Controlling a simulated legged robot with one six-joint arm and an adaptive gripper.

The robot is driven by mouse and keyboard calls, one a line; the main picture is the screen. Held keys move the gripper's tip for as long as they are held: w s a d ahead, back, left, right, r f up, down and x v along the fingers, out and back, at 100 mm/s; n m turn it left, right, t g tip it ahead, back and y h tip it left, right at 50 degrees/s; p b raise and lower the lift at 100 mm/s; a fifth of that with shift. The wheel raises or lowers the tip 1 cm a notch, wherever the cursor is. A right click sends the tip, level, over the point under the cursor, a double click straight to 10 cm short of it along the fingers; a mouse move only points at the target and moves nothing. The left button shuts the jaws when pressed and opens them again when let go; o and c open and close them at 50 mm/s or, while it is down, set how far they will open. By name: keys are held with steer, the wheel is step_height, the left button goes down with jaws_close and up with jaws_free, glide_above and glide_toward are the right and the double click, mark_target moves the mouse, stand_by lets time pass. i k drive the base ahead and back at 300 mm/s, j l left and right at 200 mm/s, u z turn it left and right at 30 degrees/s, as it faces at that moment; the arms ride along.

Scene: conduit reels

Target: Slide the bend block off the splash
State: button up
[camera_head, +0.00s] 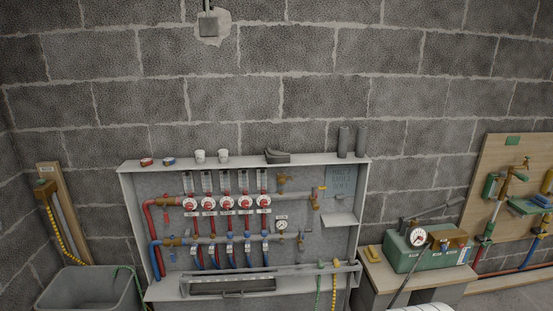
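A dark grey, curved block (277,157), which may be the bend block, lies on the top ledge of the manifold cabinet (130,166), right of centre. It stands apart from the white cups and the grey cylinders. I cannot make out a splash under it. A pale, irregular patch (222,18) surrounds a grey box on the wall above, well apart from the block. A small yellow block (375,253) lies on the bench at the right. My gripper is not in view.
Two white cups (200,156) and two small rolls (147,162) stand left on the ledge; two dark cylinders (343,141) stand right. Red and blue pipes fill the cabinet. A grey bin (88,290) stands lower left, and a green box (440,257) sits on the right bench.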

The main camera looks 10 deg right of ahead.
mark_target(272, 157)
steer(key=i+j, duration=0.15)
steer(key=i, duration=0.4)
steer(key=i+j, duration=0.1)
steer(key=i, duration=0.45)
steer(key=i+j, duration=0.15)
steer(key=i, duration=0.45)
steer(key=i+j, duration=0.1)
steer(key=i, duration=0.45)
